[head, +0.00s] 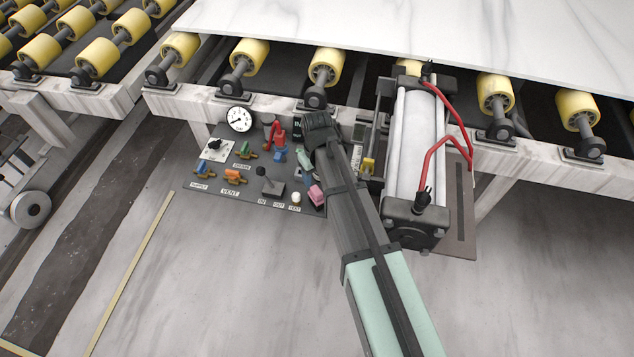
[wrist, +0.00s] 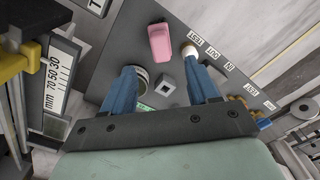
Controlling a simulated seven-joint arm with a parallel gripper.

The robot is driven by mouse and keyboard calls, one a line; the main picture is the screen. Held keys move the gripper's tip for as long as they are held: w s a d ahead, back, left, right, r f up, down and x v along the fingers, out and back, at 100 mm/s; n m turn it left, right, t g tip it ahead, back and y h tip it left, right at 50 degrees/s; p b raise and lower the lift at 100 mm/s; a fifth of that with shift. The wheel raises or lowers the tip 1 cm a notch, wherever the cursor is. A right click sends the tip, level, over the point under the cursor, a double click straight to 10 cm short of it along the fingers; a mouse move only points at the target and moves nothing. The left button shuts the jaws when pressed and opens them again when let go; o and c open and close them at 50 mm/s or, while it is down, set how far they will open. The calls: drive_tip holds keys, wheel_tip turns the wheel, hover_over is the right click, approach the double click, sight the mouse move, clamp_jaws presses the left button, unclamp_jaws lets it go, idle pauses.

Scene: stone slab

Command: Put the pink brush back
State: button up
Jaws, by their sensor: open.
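The pink brush (wrist: 159,42) is a small rounded pink block on the dark grey control panel (wrist: 132,45), just beyond my fingertips in the wrist view. In the head view the brush (head: 316,195) is at the panel's lower right edge. My gripper (wrist: 163,71) has two blue fingers spread apart over the panel, with nothing held between them. In the head view my gripper (head: 304,158) is partly hidden by its own dark wrist. A small grey square piece with a dark centre (wrist: 167,88) shows between the fingers.
A white knob (wrist: 190,50) stands close to the right finger. The panel also carries a gauge (head: 239,119), a red valve handle (head: 279,134) and a black lever (head: 268,183). A large cylinder with red hoses (head: 417,145) stands right of my arm. A marble slab (head: 430,30) overhangs behind.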

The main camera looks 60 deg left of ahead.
drive_tip(key=shift+r, duration=1.7)
